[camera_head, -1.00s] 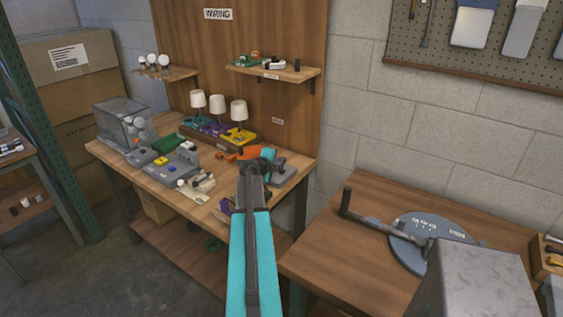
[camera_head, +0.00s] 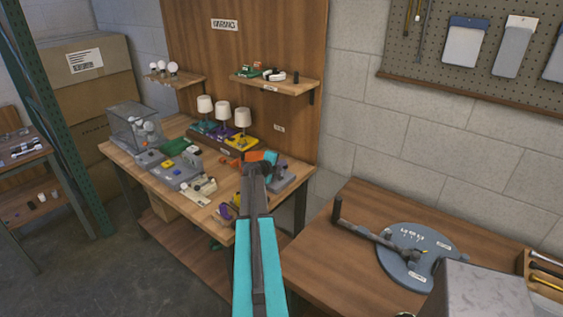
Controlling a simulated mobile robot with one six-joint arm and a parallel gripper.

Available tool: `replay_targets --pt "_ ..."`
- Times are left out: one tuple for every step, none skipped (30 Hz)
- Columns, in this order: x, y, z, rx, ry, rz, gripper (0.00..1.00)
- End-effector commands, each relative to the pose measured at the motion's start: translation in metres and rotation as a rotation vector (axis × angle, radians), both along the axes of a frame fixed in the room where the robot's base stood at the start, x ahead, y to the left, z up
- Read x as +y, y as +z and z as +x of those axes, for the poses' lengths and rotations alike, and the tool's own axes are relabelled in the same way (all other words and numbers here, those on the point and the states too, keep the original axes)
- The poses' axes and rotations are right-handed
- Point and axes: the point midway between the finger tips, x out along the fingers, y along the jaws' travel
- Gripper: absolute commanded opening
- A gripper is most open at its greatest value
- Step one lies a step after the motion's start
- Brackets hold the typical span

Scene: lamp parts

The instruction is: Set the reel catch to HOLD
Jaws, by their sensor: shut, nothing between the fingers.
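I cannot pick out the reel catch for certain, and no HOLD label is readable. A grey-blue round plate (camera_head: 407,270) with small white markings lies on the right table. A dark bar (camera_head: 362,232) with an upright handle at its left end reaches onto the plate. My gripper (camera_head: 262,166) is shut and empty. In the picture it overlaps the right end of the wiring bench, far left of the plate. It hides part of an orange part and a grey part there.
The wiring bench (camera_head: 140,163) carries several lamps, coloured parts and a clear box (camera_head: 133,127). The right table (camera_head: 325,262) has bare wood left of the plate. A grey block (camera_head: 483,292) covers its front right. A tool tray (camera_head: 545,275) sits at the right edge.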

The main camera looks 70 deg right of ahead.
Motion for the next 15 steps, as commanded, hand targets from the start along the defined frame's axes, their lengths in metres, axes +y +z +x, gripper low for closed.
replay_targets --pt "-0.0030 0.0028 -0.0003 0.000 0.000 0.001 0.00" --pt "-0.0039 0.0024 -0.0006 0.001 0.000 0.001 0.00" --pt "-0.0052 0.0020 -0.0009 0.001 0.000 0.001 0.00" --pt "-0.0061 0.0017 -0.0012 0.002 0.001 0.001 0.00" --pt "-0.0068 0.0016 -0.0015 0.002 0.001 0.000 0.00" --pt "-0.0077 0.0013 -0.0017 0.002 0.001 0.000 0.00" --pt "-0.0082 0.0011 -0.0019 0.002 0.001 0.000 0.00" --pt "-0.0088 0.0009 -0.0022 0.002 0.001 0.000 0.00" --pt "-0.0093 0.0006 -0.0023 0.001 0.000 0.000 0.00" --pt "-0.0096 0.0004 -0.0026 0.001 0.000 0.000 0.00" --pt "-0.0100 0.0002 -0.0026 0.001 0.000 0.000 0.00" --pt "-0.0102 -0.0001 -0.0028 0.001 0.000 0.000 0.00" --pt "-0.0103 -0.0002 -0.0028 0.000 0.000 0.000 0.00" --pt "-0.0104 -0.0004 -0.0029 0.000 0.000 0.000 0.00" --pt "-0.0105 -0.0006 -0.0029 0.000 0.000 0.000 0.00"
